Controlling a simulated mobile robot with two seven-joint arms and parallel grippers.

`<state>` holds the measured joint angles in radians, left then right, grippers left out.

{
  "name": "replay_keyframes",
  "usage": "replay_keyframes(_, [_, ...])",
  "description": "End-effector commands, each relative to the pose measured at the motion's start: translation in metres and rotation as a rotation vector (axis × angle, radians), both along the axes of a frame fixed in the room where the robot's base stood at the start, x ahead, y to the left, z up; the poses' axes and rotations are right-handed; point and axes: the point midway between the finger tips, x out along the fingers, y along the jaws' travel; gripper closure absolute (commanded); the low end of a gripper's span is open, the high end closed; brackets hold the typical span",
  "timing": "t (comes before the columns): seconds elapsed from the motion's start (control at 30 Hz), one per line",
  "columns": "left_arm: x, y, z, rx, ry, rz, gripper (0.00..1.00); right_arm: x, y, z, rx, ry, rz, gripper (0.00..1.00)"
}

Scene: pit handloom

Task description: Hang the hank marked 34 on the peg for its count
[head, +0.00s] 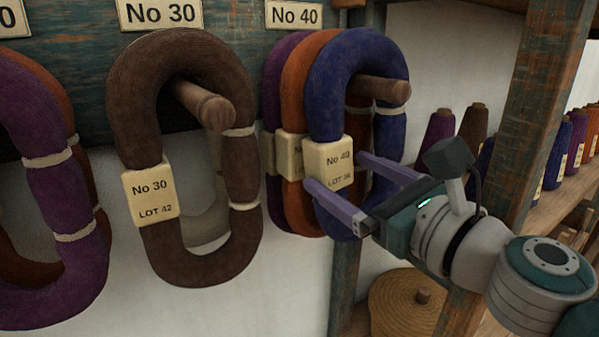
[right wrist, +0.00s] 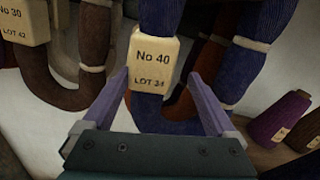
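The blue hank (head: 345,70) hangs on the No 40 peg (head: 385,89), outermost, with a purple and an orange hank behind it. Its cream tag (head: 330,163) reads No 40; in the right wrist view the tag (right wrist: 152,60) reads LOT 34. My right gripper (head: 336,170) is at the lower part of this hank, one finger on each side. In the right wrist view the gripper (right wrist: 158,76) is open, with gaps beside the blue yarn. My left gripper is not in view.
A brown hank (head: 130,100), tagged No 30 LOT 42, hangs on the No 30 peg (head: 207,107) to the left. Purple and orange hanks hang at the far left. A wooden post (head: 540,90) and shelves of yarn cones stand right. A round coiled item (head: 400,300) lies below.

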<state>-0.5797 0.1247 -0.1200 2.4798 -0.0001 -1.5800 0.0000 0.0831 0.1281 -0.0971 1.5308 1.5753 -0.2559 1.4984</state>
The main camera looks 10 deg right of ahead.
Motion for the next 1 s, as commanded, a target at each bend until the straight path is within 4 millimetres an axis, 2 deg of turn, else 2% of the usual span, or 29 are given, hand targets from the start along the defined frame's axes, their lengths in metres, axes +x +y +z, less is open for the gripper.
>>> replay_keyframes(0.27, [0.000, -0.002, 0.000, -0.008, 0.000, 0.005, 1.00, -0.001, 0.000, 0.001, 0.000, -0.002, 0.001, 0.05])
replay_keyframes(0.37, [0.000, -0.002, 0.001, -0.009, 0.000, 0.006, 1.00, -0.007, -0.002, 0.001, 0.000, -0.002, 0.001, 0.05])
replay_keyframes(0.73, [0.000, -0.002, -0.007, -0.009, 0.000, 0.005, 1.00, -0.070, -0.025, -0.001, -0.002, 0.000, 0.001, 0.05])
replay_keyframes(0.9, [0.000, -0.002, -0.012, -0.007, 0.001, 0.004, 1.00, -0.088, -0.031, -0.001, -0.002, -0.001, 0.001, 0.05])
replay_keyframes(1.0, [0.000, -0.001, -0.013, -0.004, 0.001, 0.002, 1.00, -0.096, -0.026, 0.000, -0.053, -0.012, 0.027, 0.05])
